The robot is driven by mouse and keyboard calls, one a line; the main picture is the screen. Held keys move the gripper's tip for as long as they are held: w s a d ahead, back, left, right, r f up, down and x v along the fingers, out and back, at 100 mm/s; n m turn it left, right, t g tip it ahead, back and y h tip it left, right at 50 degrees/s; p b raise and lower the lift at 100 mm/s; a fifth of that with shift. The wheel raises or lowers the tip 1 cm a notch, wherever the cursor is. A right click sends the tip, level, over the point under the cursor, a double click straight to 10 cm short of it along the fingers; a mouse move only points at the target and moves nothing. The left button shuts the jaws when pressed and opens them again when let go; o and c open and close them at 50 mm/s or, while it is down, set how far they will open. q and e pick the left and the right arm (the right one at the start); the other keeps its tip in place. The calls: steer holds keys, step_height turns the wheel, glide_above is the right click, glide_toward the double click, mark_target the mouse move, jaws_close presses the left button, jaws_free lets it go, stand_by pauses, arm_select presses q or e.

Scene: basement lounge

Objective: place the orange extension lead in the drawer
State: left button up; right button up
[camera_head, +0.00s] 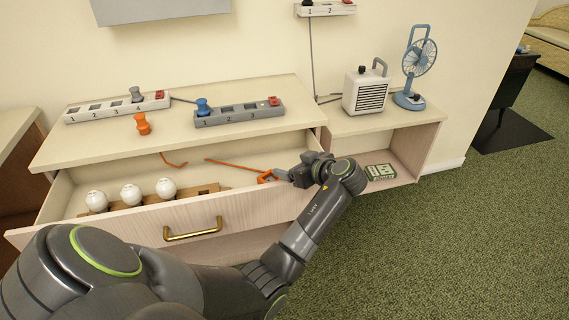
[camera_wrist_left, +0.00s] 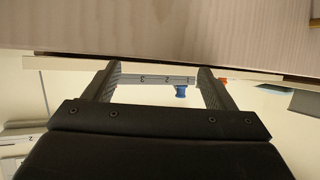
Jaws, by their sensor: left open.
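The orange extension lead (camera_head: 235,165) lies inside the open drawer (camera_head: 192,218), its thin cable running to an orange end piece (camera_head: 267,177) near the right side. A short orange piece (camera_head: 173,163) also shows at the drawer's back; I cannot tell whether it joins the lead. My left gripper (camera_head: 284,175) is open at the drawer's right end, close beside the orange end piece; I cannot tell whether they touch. My right gripper is not in view.
White bulbs (camera_head: 131,194) stand in a holder in the drawer. On the cabinet top (camera_head: 180,135) are a white power strip (camera_head: 118,106), a grey one (camera_head: 240,114) and an orange plug (camera_head: 142,124). A heater (camera_head: 365,92) and blue fan (camera_head: 410,98) stand on the right shelf unit.

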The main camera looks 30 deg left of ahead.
arm_select(q)
steer(key=v, duration=0.7)
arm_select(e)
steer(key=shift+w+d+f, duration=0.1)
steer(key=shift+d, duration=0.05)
arm_select(q)
steer(key=shift+w+a+r, duration=0.1)
steer(key=shift+a+r, duration=0.05)
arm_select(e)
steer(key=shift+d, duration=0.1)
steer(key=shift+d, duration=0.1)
